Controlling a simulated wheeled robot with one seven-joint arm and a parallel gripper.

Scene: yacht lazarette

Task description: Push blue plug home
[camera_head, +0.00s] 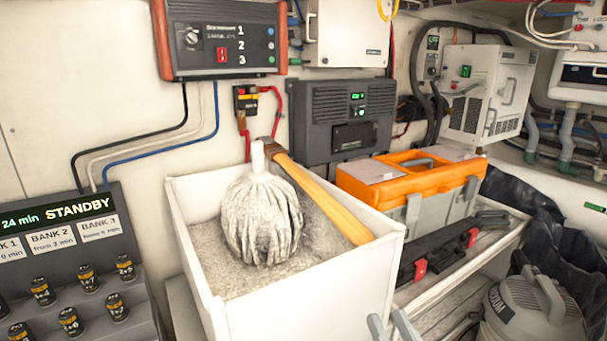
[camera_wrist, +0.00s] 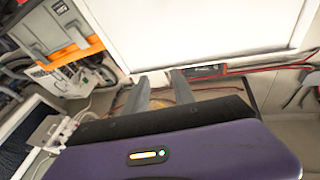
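A blue cable (camera_head: 187,145) runs from the wall's lower left up to the underside of the red-and-grey control box (camera_head: 222,42), numbered 1, 2 and 3. A black cable (camera_head: 130,139) and a white cable (camera_head: 150,142) run beside it. I cannot make out a blue plug at the cable's end. My gripper (camera_head: 391,328) shows at the bottom edge in the head view, in front of the white bin and well away from the box. In the wrist view its two grey fingers (camera_wrist: 162,92) stand apart with nothing between them.
A white bin (camera_head: 312,288) holds a mop (camera_head: 262,215) and grey granules, with a wooden handle (camera_head: 325,202) leaning across. An orange toolbox (camera_head: 410,172) stands right of it. A battery panel (camera_head: 70,255) reading STANDBY is at lower left. A vacuum (camera_head: 535,308) stands lower right.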

